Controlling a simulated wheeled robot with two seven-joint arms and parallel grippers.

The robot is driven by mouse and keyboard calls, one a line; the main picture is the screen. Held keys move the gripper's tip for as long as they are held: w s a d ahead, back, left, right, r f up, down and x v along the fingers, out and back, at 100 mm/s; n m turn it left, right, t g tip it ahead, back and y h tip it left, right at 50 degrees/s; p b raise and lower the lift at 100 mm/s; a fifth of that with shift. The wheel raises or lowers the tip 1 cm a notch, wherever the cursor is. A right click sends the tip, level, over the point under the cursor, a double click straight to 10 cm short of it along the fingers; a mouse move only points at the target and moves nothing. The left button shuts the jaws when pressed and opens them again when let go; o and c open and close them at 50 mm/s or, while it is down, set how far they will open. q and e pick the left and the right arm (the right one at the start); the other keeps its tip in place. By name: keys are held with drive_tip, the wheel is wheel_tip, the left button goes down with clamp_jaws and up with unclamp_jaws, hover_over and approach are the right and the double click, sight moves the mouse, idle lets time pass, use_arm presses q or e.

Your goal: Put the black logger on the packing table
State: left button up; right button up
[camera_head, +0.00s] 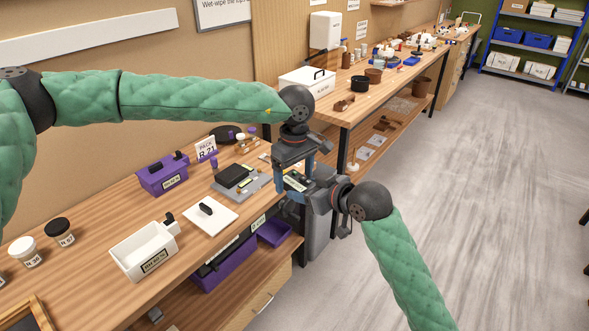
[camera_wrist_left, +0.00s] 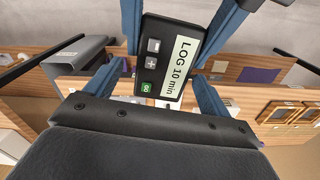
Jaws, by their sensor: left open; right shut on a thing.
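The black logger (camera_head: 295,181), with a pale "LOG 10 min" label, is held in the air just off the right end of the near wooden table (camera_head: 95,235). My right gripper (camera_head: 291,194), reaching in from the lower right, is shut on it. My left gripper (camera_head: 295,170) points down from above, open, with its fingers on either side of the logger. In the left wrist view the logger (camera_wrist_left: 170,58) shows its buttons and label between blue fingers; whether the left fingers touch it I cannot tell. A "PACK R 21" sign (camera_head: 206,148) stands on the near table.
The near table carries a purple box (camera_head: 163,174), a white bin (camera_head: 145,250), a white plate (camera_head: 210,215) and a grey plate (camera_head: 243,187) with a black block (camera_head: 232,176). A second, cluttered bench (camera_head: 375,95) stands behind. Open floor (camera_head: 470,190) lies to the right.

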use_arm(q)
drive_tip(key=c, duration=1.1)
drive_tip(key=shift+c, duration=0.5)
use_arm(e)
drive_tip(key=o, duration=1.1)
